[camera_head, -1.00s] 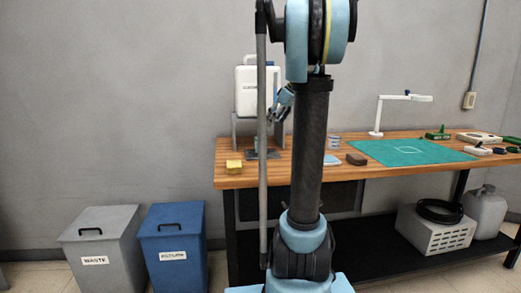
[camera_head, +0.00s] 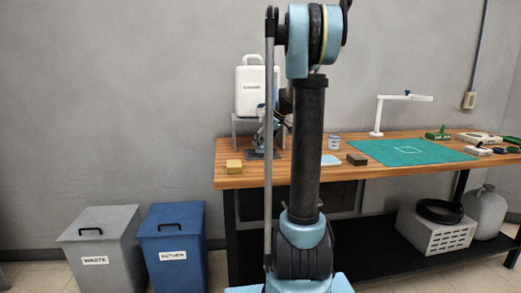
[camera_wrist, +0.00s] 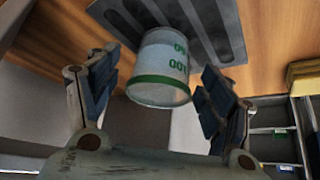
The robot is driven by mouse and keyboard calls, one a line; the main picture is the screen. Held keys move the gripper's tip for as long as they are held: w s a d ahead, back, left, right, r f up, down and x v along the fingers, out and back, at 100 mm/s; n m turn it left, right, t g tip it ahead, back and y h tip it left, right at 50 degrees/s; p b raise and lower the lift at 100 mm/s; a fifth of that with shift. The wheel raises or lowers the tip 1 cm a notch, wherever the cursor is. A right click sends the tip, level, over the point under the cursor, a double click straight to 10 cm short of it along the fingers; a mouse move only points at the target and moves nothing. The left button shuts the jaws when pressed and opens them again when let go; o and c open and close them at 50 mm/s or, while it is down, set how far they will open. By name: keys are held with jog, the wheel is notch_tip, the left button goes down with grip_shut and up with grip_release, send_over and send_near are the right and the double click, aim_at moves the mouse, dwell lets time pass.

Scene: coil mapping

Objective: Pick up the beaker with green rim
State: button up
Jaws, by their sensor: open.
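The beaker with green rim (camera_wrist: 160,70) is white and translucent, with green markings, and shows at the centre of the wrist view. It stands on a dark slotted tray (camera_wrist: 225,28). My gripper (camera_wrist: 162,88) is open, with one dark finger on each side of the beaker and visible gaps to it. In the head view my gripper (camera_head: 266,128) is low over the left part of the bench, in front of the white container; the beaker is hidden there.
A white container (camera_head: 249,88) stands on a stand behind my gripper. A yellow block (camera_head: 234,167), another small beaker (camera_head: 334,142), a brown block (camera_head: 357,159) and a green mat (camera_head: 440,153) are on the wooden bench (camera_head: 300,176). Two bins stand left of it.

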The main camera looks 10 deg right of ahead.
jog(key=shift+x, duration=1.2)
jog(key=c, duration=1.1)
jog(key=shift+c, duration=0.4)
jog(key=shift+r, duration=0.1)
